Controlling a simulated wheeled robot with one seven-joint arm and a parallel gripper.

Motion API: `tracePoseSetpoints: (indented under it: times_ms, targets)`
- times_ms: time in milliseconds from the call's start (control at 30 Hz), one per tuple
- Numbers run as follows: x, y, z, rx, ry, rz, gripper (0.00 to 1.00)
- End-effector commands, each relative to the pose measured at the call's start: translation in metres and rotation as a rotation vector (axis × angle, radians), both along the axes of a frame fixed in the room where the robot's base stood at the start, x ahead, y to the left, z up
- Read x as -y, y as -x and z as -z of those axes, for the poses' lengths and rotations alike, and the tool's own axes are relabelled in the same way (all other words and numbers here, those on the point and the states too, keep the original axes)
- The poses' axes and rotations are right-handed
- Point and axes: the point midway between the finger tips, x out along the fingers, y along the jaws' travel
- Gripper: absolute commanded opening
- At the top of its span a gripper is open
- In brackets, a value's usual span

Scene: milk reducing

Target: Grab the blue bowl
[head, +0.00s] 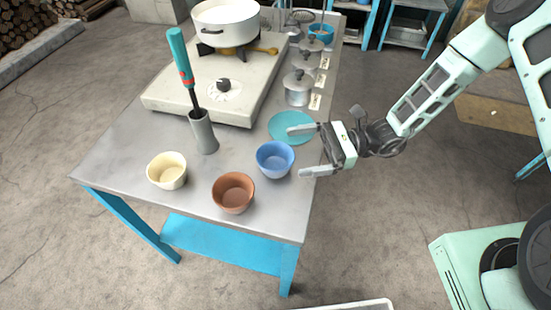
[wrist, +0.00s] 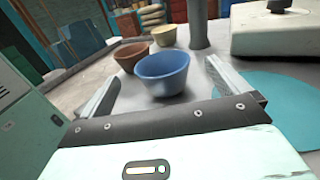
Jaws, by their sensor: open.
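The blue bowl (head: 275,160) stands upright on the grey metal table near its right edge. My gripper (head: 301,151) is open and empty just to the right of the bowl, with its fingers pointing towards it. In the wrist view the blue bowl (wrist: 162,73) sits ahead, between the lines of the two spread fingers of my gripper (wrist: 160,80). The fingers do not appear to be closed on it.
A brown bowl (head: 233,192) and a cream bowl (head: 167,170) stand to the left. A grey cylinder holder (head: 203,132) with a teal-handled tool (head: 181,58) is behind. A teal disc (head: 290,127), lidded pots (head: 297,88) and a stove (head: 216,100) with a white pot (head: 225,20) lie farther back.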

Motion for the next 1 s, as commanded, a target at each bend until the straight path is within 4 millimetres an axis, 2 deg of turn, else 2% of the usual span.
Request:
tracePoseSetpoints:
  times_ms: [67,267,600,867,900,1000]
  targets:
    - [-0.01,0.001,-0.001,0.0,-0.001,-0.002,1.0]
    - [-0.022,0.002,0.001,0.0,0.0,-0.002,1.0]
    - [-0.065,0.006,0.008,0.001,0.001,-0.002,1.0]
    - [-0.068,0.006,0.009,0.001,0.001,0.0,1.0]
    - [-0.068,0.006,0.009,0.001,0.001,0.0,0.94]
    - [-0.067,0.006,0.009,0.001,0.001,0.0,0.67]
